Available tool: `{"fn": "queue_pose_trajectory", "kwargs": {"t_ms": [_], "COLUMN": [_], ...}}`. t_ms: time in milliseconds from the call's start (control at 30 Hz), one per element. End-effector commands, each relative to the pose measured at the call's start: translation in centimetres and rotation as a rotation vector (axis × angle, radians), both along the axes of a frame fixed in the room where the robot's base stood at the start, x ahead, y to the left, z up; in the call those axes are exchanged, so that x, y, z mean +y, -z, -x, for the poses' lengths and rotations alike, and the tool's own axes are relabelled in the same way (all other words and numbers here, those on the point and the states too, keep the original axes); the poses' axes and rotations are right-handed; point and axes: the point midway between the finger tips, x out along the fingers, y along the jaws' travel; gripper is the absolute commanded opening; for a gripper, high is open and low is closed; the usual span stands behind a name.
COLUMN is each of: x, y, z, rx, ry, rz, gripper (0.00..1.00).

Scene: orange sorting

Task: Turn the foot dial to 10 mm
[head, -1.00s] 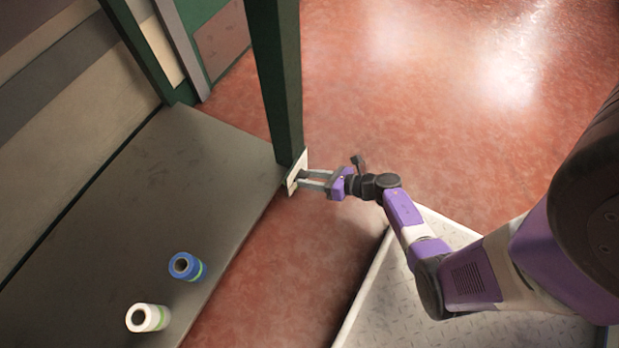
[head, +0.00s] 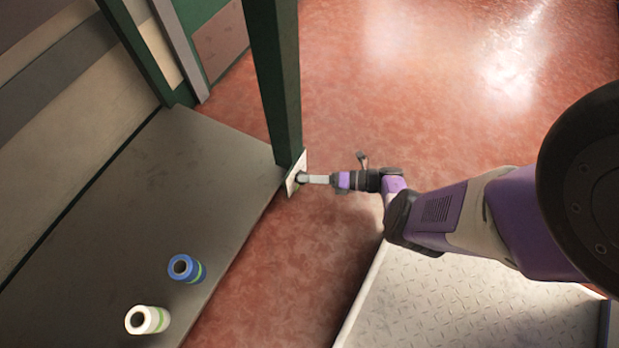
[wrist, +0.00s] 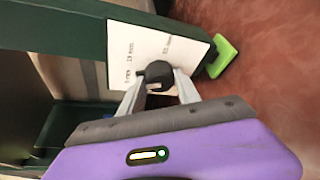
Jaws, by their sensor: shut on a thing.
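The foot dial is a black knob (wrist: 157,72) on a white plate (wrist: 135,52) at the bottom of a green post (head: 277,80). The plate also shows in the head view (head: 293,178). Printed mm marks stand on the plate beside the knob; they are too blurred to read surely, and I cannot tell which one the knob points at. My gripper (wrist: 160,80) is shut on the knob, one finger on each side. In the head view my gripper (head: 306,179) reaches the plate from the right, its fingers seen edge-on.
A bright green block (wrist: 222,57) sits beside the plate. A grey platform (head: 130,215) lies left of the post, with a blue roll (head: 185,268) and a white roll (head: 147,320) on it. The red floor (head: 430,100) behind and right of the post is clear.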

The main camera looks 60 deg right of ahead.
Motion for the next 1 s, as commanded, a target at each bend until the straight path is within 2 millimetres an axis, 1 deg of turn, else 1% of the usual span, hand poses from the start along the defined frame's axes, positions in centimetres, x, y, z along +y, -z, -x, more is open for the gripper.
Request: {"fn": "queue_pose_trajectory", "kwargs": {"t_ms": [500, 1000], "x": [-0.16, -0.06], "y": [0.09, 0.20], "z": [0.11, 0.10], "rx": [0.005, 0.008], "ry": [0.005, 0.003], "rz": [-0.128, -0.168], "gripper": [0.00, 0.00]}}
